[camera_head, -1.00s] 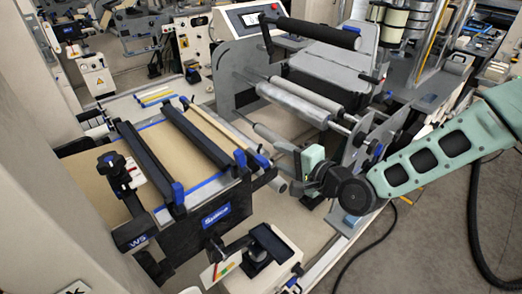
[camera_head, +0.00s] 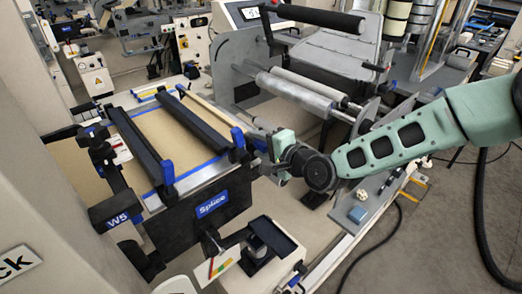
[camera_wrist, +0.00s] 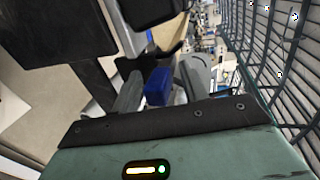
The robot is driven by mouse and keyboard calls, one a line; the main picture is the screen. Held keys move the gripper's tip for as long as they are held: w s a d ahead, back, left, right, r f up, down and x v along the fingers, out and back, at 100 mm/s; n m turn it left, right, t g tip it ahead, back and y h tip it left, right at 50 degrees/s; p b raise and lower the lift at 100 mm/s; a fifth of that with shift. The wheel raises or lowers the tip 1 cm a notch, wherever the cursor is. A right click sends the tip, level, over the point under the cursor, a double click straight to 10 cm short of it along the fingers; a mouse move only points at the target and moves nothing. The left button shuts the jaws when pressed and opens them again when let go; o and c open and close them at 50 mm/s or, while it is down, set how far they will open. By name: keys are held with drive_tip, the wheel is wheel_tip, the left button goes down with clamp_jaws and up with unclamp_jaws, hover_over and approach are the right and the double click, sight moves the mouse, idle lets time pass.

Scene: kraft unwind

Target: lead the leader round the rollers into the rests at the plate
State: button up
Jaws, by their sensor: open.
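My gripper (camera_head: 268,146) is at the right end of the splice table, close to the blue end piece (camera_head: 238,138) of the right black bar. In the wrist view my gripper (camera_wrist: 158,88) has its two grey fingers apart, with a blue block (camera_wrist: 158,85) showing between or just beyond them; contact cannot be told. The splice plate (camera_head: 190,140) has brown kraft sheet on it, under two black bars with blue ends. The rollers (camera_head: 297,95) lie to the right, in the grey unwind frame. I cannot make out the leader's loose end.
The black Splice panel (camera_head: 212,205) fronts the table. A small stand with a black tray (camera_head: 272,238) stands below my gripper. A wire mesh (camera_wrist: 265,50) fills the wrist view's upper right.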

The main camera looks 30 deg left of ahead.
clamp_jaws()
drive_tip(key=shift+r+p, duration=1.05)
drive_tip(key=shift+r, duration=1.4)
drive_tip(key=shift+f+b, duration=0.2)
drive_tip(key=shift+b, duration=0.25)
drive_tip(key=shift+d+r+y+b, duration=0.15)
drive_tip(key=shift+y+b, duration=0.35)
drive_tip(key=shift+b, duration=0.8)
drive_tip(key=shift+r, duration=0.1)
drive_tip(key=shift+t, duration=0.4)
drive_tip(key=shift+w+d+r, duration=0.25)
drive_tip(key=shift+w+r, duration=0.2)
drive_tip(key=shift+w, duration=0.3)
drive_tip(key=shift+w+d+r, duration=0.25)
drive_tip(key=shift+w+r, duration=0.15)
drive_tip(key=shift+w, duration=0.35)
drive_tip(key=shift+w+d+r, duration=0.25)
drive_tip(key=shift+w+r, duration=0.2)
drive_tip(key=shift+w, duration=0.3)
